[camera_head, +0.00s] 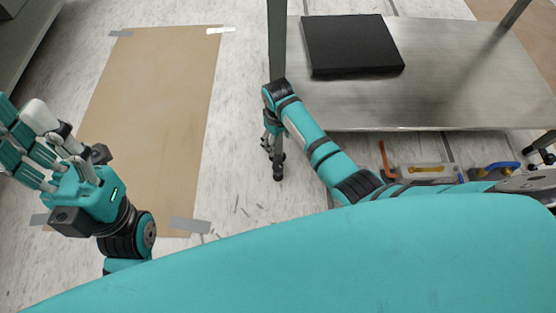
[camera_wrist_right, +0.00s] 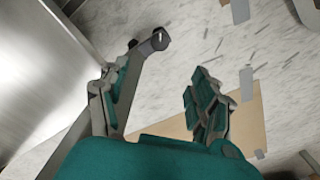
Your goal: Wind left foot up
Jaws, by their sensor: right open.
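The left foot (camera_head: 278,168) is a dark foot at the bottom of the steel table's near-left leg (camera_head: 277,45), on the pale floor. My right gripper (camera_head: 269,142) hangs beside this leg, just above the foot, and its arm partly hides the leg. In the right wrist view my right gripper (camera_wrist_right: 165,95) has its two fingers spread wide. A dark round-ended part (camera_wrist_right: 158,40), apparently the foot, shows beyond the left finger; I cannot tell whether they touch. My left gripper (camera_head: 42,135) is raised at the left with its fingers apart and empty, away from the leg.
The steel table (camera_head: 455,75) carries a flat black box (camera_head: 350,43). Tools with an orange (camera_head: 388,158) and a blue handle (camera_head: 492,170) lie near its front edge. A brown sheet (camera_head: 150,110) is taped to the floor at left. Floor between sheet and leg is mostly clear.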

